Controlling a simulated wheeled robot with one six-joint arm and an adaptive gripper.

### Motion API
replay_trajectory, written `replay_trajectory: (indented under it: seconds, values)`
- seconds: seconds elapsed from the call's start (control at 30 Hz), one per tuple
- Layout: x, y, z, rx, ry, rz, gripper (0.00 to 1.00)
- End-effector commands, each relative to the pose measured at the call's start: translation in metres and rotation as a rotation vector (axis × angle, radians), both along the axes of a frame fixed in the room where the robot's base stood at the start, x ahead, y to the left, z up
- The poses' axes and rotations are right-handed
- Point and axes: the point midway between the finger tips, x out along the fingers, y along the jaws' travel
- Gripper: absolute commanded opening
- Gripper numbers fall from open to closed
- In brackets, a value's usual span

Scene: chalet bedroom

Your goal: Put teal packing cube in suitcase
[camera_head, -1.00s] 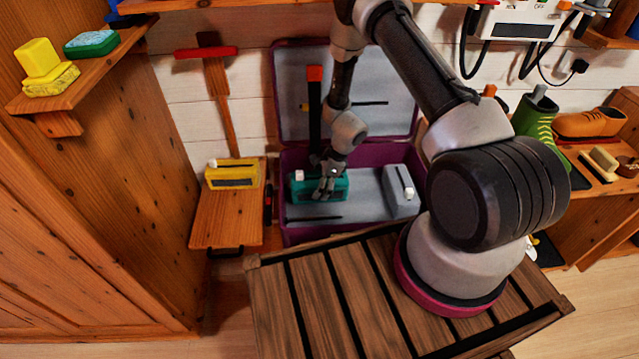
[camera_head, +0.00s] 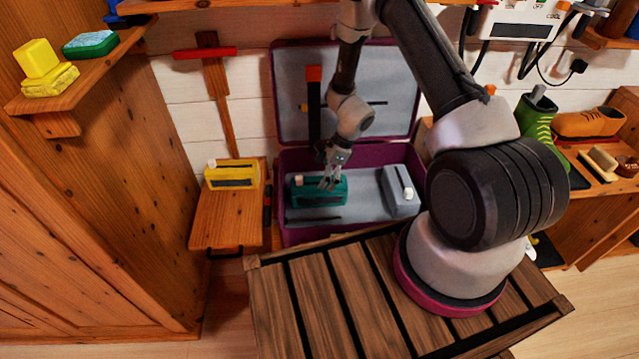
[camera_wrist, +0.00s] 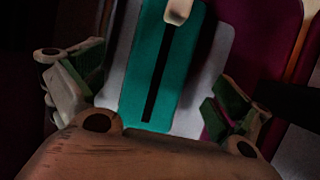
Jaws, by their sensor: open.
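The teal packing cube (camera_head: 326,192) lies inside the open purple suitcase (camera_head: 290,160), at the left of its grey-lined base. Its dark stripe and pale tab show in the head view, and it also shows in the wrist view (camera_wrist: 146,85). My gripper (camera_head: 330,184) is open just above the cube. In the wrist view its two fingers (camera_wrist: 158,100) stand wide apart on either side of the cube, with gaps between them and it. The fingertips partly cover the cube in the head view.
A grey packing cube (camera_head: 399,190) lies at the right in the suitcase. A yellow packing cube (camera_head: 231,174) sits on the small wooden bench (camera_head: 222,220) to the left. The suitcase lid (camera_head: 350,95) stands open behind. A slatted wooden bench (camera_head: 320,300) is in front.

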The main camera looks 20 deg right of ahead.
Motion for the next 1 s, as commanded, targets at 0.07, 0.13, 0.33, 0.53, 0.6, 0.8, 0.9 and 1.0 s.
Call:
replay_trajectory:
  seconds: [0.07,0.13,0.33,0.53,0.6,0.8,0.9,1.0]
  values:
    - [0.000,-0.008,0.019,-0.001,-0.004,-0.001,1.00]
    - [-0.002,-0.014,0.034,-0.001,-0.004,-0.001,1.00]
    - [-0.005,-0.025,0.062,0.000,-0.001,0.001,1.00]
    - [-0.006,-0.029,0.071,0.000,0.000,0.000,1.00]
    - [-0.006,-0.029,0.071,0.000,0.001,0.000,1.00]
    - [-0.006,-0.029,0.070,0.000,0.000,0.000,1.00]
    - [-0.006,-0.029,0.070,0.000,0.000,0.000,1.00]
    - [-0.006,-0.029,0.070,-0.001,-0.007,0.021,1.00]
